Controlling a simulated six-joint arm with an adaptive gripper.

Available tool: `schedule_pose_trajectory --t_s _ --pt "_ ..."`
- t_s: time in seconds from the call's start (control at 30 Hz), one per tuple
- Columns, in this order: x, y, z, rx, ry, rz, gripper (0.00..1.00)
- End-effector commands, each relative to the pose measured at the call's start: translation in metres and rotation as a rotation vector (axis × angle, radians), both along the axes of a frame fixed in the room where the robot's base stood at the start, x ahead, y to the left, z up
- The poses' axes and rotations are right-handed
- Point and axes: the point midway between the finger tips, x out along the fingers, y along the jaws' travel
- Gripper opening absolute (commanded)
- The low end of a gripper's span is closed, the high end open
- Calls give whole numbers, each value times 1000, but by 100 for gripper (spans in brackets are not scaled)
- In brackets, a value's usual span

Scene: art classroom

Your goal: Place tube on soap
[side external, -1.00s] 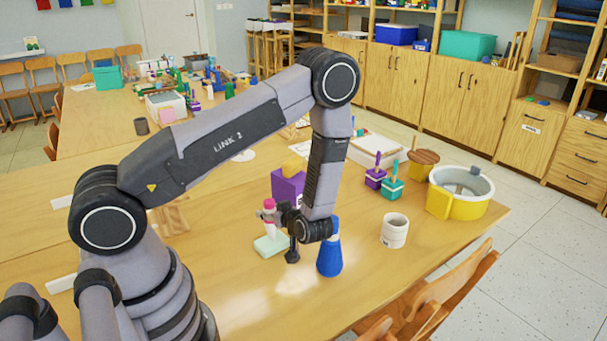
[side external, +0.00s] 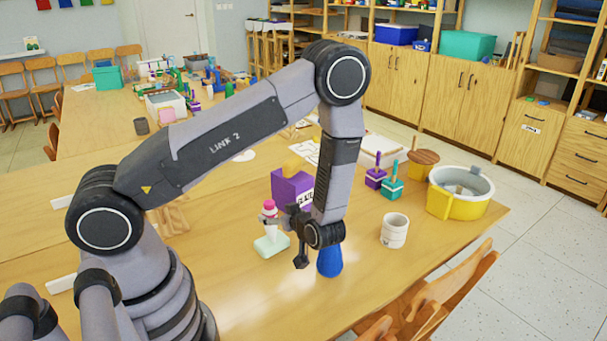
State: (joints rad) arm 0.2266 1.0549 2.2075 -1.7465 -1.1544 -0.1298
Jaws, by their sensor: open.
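The tube (side external: 271,230), white with a pink cap, stands upright on the pale green soap (side external: 267,249), which lies flat on the table. My gripper (side external: 293,240) is open, just right of the tube. A small gap shows between the lower finger and the tube. The upper finger is close to the tube's right side, and I cannot tell whether it touches. The far side of the tube is hidden.
A purple box (side external: 287,187) with a yellow item on top is behind. A white cup (side external: 394,231) and yellow-white bucket (side external: 458,200) stand right. The table front (side external: 230,285) is clear.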

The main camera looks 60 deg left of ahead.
Motion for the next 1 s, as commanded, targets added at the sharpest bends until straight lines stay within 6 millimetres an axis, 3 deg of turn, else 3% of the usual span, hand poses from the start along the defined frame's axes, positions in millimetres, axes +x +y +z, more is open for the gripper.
schedule_pose_trajectory --t_s 0.2,0.47,0.57,0.67,0.77,0.83,0.93,1.0 --pt "1 -46 19 0 -3 -6 65" --pt "2 -74 31 -10 -6 -6 65" --pt "18 -79 38 -86 -49 -52 65" --pt "51 -90 57 -255 -134 -174 65" --pt "91 -111 96 -471 -235 -383 65" --pt "108 -129 133 -603 -283 -557 65" --pt "109 -154 190 -740 -304 -818 65" --pt "95 -167 229 -794 -282 -1000 65"
